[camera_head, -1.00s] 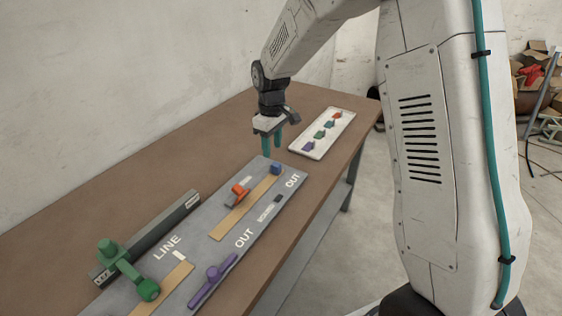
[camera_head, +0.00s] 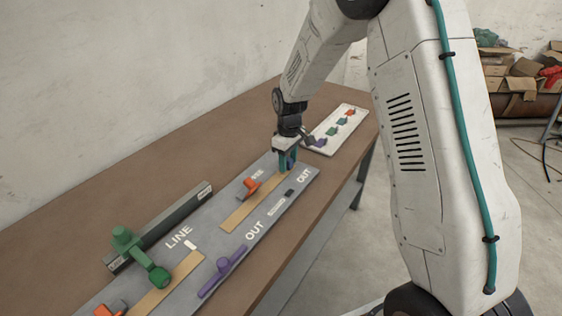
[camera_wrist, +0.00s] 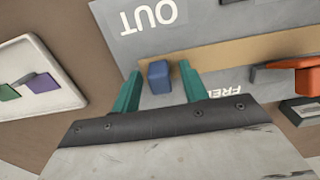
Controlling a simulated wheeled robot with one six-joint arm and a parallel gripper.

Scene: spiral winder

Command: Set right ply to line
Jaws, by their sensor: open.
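My gripper (camera_head: 287,162) is open at the far end of the grey panel (camera_head: 240,243). In the wrist view, its teal fingers (camera_wrist: 160,70) stand either side of a small blue block (camera_wrist: 159,78), with a gap on both sides. The block sits on a tan strip (camera_wrist: 225,51) near OUT lettering; the fingers mostly hide it in the head view. An orange lever (camera_head: 249,186) lies by this strip, near lettering at its far end that reads FREE in part. LINE lettering is further left, near a second tan strip (camera_head: 178,280).
A green knobbed lever (camera_head: 140,258) and a dark bar (camera_head: 165,226) are on the left. A purple handle (camera_head: 222,270) lies near the front edge. A white tray (camera_head: 320,149) with several coloured pieces stands just beyond my gripper. Brown table (camera_head: 130,165) is bare behind the panel.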

